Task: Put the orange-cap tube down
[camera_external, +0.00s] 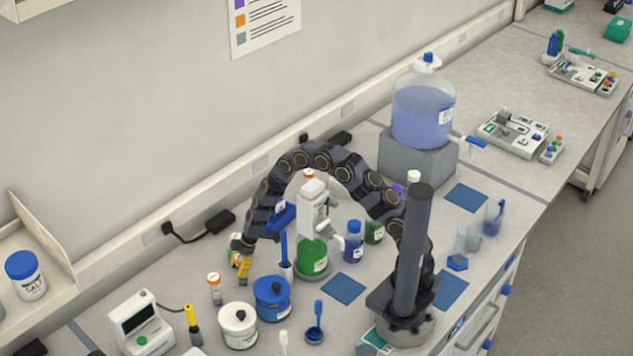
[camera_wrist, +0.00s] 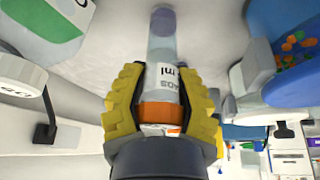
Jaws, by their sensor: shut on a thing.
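The orange-cap tube (camera_wrist: 163,85) is clear with a white label, an orange band near my palm and a purple far end. My gripper (camera_wrist: 161,76) has its yellow ridged fingers closed on both sides of it, around the capped end. In the external view my gripper (camera_external: 243,268) points down over the bench at the left, behind the blue-lidded jar. The held tube is hard to make out there. Another orange-topped tube (camera_external: 214,289) stands upright on the bench, just in front and to the left of my gripper.
A white jar (camera_external: 238,326) and a blue jar (camera_external: 273,299) stand close by in front. A green-filled bottle (camera_external: 312,257) and a blue bottle (camera_external: 353,243) stand to the right. A meter (camera_external: 140,322) is at the front left. A blue mat (camera_external: 343,289) lies bare on the bench.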

